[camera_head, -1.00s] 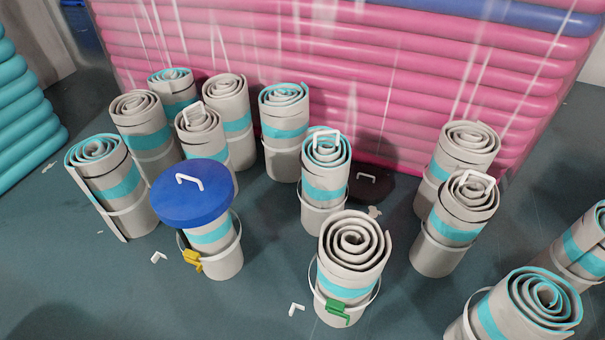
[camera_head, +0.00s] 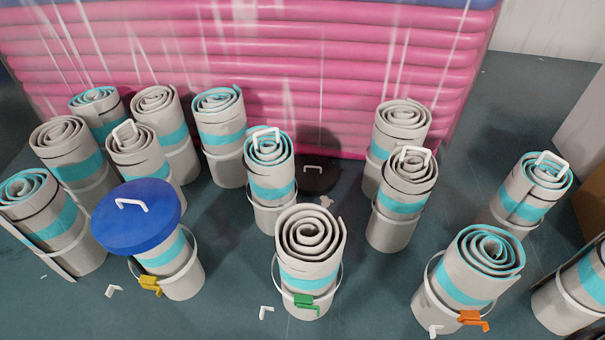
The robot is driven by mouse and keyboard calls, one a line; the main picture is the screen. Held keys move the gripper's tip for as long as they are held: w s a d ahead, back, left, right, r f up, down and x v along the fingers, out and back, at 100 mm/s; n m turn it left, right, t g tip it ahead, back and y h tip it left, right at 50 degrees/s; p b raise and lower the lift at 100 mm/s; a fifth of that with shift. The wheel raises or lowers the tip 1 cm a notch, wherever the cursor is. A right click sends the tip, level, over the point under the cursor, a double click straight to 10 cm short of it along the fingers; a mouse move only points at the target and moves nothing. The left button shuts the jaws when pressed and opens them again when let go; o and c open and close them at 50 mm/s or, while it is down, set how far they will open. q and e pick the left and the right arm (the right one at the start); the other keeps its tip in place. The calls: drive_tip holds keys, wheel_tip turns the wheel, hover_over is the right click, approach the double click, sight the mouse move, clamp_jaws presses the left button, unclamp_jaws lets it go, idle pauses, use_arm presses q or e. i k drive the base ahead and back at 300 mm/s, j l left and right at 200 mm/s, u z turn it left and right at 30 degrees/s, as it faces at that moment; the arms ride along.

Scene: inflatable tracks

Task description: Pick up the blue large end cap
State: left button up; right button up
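The blue large end cap (camera_head: 137,215) is a round blue disc with a white handle on its top. It rests slightly tilted on top of a grey and cyan rolled mat (camera_head: 166,257) standing in a bucket at the left front. Neither of my grippers shows in the head view, and nothing touches the cap from above.
Several rolled mats in buckets stand around, one close at the left (camera_head: 47,225) and one at the front middle (camera_head: 309,255). A dark cap (camera_head: 316,174) lies on the floor. Small white pieces lie at the front. A pink inflatable wall (camera_head: 300,60) closes the back.

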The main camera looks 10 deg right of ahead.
sight(134, 218)
drive_tip(key=i+j+z, duration=0.15)
drive_tip(key=j, duration=0.3)
drive_tip(key=i+j+z, duration=0.1)
drive_tip(key=j, duration=0.3)
drive_tip(key=i+j+z, duration=0.15)
drive_tip(key=j, duration=0.35)
drive_tip(key=i+j+z, duration=0.1)
drive_tip(key=j, duration=0.35)
drive_tip(key=i+j+z, duration=0.15)
drive_tip(key=j, duration=0.35)
